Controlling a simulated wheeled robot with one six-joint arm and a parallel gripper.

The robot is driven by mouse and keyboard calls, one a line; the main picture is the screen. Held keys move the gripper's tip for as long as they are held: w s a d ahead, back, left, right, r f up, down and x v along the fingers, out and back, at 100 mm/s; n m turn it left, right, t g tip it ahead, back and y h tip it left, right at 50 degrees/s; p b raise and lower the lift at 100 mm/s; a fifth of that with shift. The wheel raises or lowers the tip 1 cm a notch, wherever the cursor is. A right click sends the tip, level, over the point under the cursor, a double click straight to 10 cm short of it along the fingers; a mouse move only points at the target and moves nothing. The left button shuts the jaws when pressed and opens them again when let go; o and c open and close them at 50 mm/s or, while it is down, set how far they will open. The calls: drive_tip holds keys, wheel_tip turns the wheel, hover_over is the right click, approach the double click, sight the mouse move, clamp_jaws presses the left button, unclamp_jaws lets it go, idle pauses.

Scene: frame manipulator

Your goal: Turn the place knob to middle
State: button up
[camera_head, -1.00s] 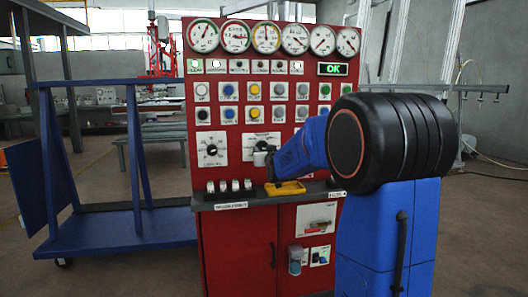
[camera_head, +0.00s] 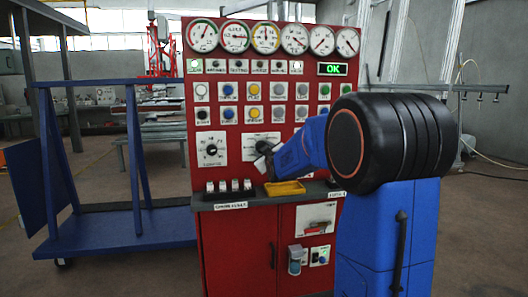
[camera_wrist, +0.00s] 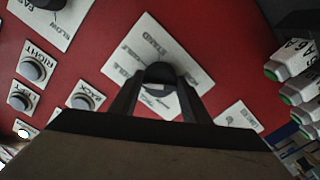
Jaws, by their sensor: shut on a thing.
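The knob (camera_wrist: 160,74) is black and sits on a white plate (camera_wrist: 135,48) on the red panel in the wrist view. The plate has printed words around the knob, tilted in this view. My gripper (camera_wrist: 160,88) has one finger on each side of the knob and is shut on it. My fingers hide part of the knob, and its exact pointing direction is hard to tell. In the head view my gripper (camera_head: 266,150) is at the lower part of the same plate (camera_head: 252,143) and hides the knob.
Another knob (camera_head: 211,149) on a white plate is to the left. Rows of buttons (camera_head: 252,115) and gauges (camera_head: 265,38) are above. A dark ledge (camera_head: 232,203) with several switches and a yellow tray (camera_head: 285,188) lies below. A blue cart (camera_head: 120,230) stands at left.

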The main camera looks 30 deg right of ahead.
drive_tip(key=shift+n, duration=0.8)
drive_tip(key=o, duration=1)
drive_tip(key=shift+o, duration=0.2)
drive_tip(key=shift+s, duration=0.1)
drive_tip(key=v, duration=1.7)
drive_tip(key=shift+s+a+r, duration=0.1)
